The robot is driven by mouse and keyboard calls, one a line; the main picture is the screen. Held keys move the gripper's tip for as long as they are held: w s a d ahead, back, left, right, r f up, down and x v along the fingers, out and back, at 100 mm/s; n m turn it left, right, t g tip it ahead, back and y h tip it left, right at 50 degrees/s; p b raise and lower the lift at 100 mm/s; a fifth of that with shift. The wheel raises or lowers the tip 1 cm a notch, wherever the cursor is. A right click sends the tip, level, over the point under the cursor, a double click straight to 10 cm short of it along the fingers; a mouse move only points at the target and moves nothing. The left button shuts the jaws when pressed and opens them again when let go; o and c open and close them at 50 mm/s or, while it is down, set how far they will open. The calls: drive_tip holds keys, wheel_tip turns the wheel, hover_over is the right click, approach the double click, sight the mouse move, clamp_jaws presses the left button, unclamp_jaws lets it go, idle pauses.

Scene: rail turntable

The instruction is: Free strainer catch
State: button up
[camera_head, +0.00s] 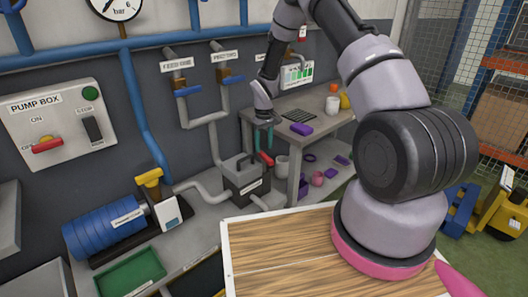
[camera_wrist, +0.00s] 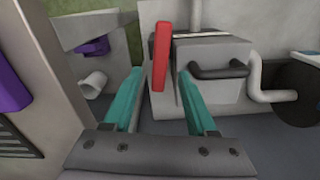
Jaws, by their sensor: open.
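The strainer (camera_head: 245,182) is a grey box with a dark lid and a black handle, standing at the end of the pipe bench. Its red catch (camera_head: 267,158) stands up at the lid's right side. In the wrist view the catch (camera_wrist: 161,55) is a red upright bar against the strainer body (camera_wrist: 220,90). My gripper (camera_head: 263,138) points down just above the catch. In the wrist view its teal fingers (camera_wrist: 160,78) are open, with the catch between and beyond their tips. Whether either finger touches it I cannot tell.
Pipes with blue-handled valves (camera_head: 188,91) run along the wall behind. A blue pump motor (camera_head: 105,232) and a green tray (camera_head: 131,272) are at left. A side table (camera_head: 330,117) stands close behind the gripper. A wooden top (camera_head: 290,250) fills the foreground.

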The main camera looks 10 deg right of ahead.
wheel_tip(320, 180, up, 7)
idle(0.3)
drive_tip(key=s+d+r+m+t, duration=0.1)
drive_tip(key=s+r, duration=0.3)
drive_tip(key=r, duration=0.5)
drive_tip(key=s+d+r+m+t, duration=0.15)
drive_tip(key=s+r, duration=0.25)
drive_tip(key=r, duration=0.6)
drive_tip(key=s+d+r+m+t, duration=0.15)
drive_tip(key=s+r, duration=0.25)
drive_tip(key=r, duration=0.5)
drive_tip(key=s+d+r+m+t+y, duration=0.1)
drive_tip(key=s+r, duration=0.4)
drive_tip(key=s, duration=0.5)
drive_tip(key=s+r+m+t+y, duration=0.1)
drive_tip(key=s+r, duration=0.4)
drive_tip(key=s, duration=0.6)
drive_tip(key=shift+s+d+m+t, duration=0.15)
drive_tip(key=shift+d+m+t, duration=0.35)
drive_tip(key=shift+m, duration=0.6)
drive_tip(key=shift+a+r, duration=0.1)
drive_tip(key=shift+a, duration=0.05)
